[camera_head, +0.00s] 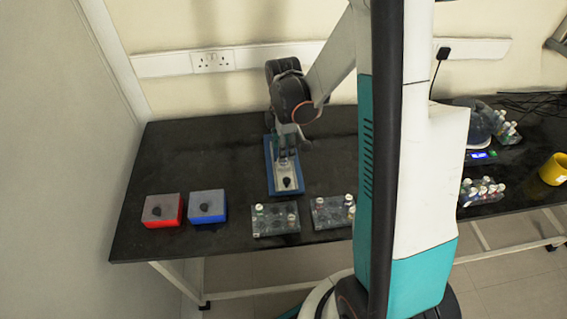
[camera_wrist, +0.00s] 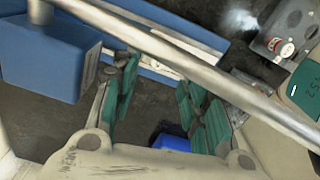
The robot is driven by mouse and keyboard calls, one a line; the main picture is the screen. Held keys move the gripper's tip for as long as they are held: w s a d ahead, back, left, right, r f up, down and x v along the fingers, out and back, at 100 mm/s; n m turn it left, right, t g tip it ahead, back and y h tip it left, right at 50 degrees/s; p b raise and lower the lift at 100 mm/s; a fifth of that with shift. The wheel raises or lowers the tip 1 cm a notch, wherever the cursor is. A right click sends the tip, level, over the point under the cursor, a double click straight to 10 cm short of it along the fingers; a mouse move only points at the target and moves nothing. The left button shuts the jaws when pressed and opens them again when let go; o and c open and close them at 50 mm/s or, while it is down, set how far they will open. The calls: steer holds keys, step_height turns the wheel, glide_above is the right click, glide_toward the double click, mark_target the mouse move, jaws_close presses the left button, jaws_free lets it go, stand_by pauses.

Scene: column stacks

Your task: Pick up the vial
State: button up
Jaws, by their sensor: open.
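My gripper (camera_head: 287,152) is over the blue-rimmed tray (camera_head: 271,180) in the middle of the bench. In the wrist view my gripper (camera_wrist: 158,88) shows its green-padded fingers spread, with nothing seen between them. Small capped vials stand in two clear racks in front of the tray: the left rack (camera_head: 276,223) holds a vial (camera_head: 259,208), and the right rack (camera_head: 329,213) holds another vial (camera_head: 348,199). A vial with a red and white label (camera_wrist: 283,46) shows at the upper right of the wrist view, apart from the fingers. Which vial is meant, I cannot tell.
A red box (camera_head: 163,211) and a blue box (camera_head: 207,207) stand at the left front. More vials (camera_head: 482,189) and a yellow cup (camera_head: 553,169) are at the right. The bench's back left (camera_head: 200,150) is clear. My own arm hides part of the bench.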

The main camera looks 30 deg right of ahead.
step_height(320, 180, down, 4)
steer(key=shift+f+b, duration=0.15)
steer(key=shift+b, duration=0.7)
steer(key=c, duration=1)
steer(key=shift+o, duration=0.2)
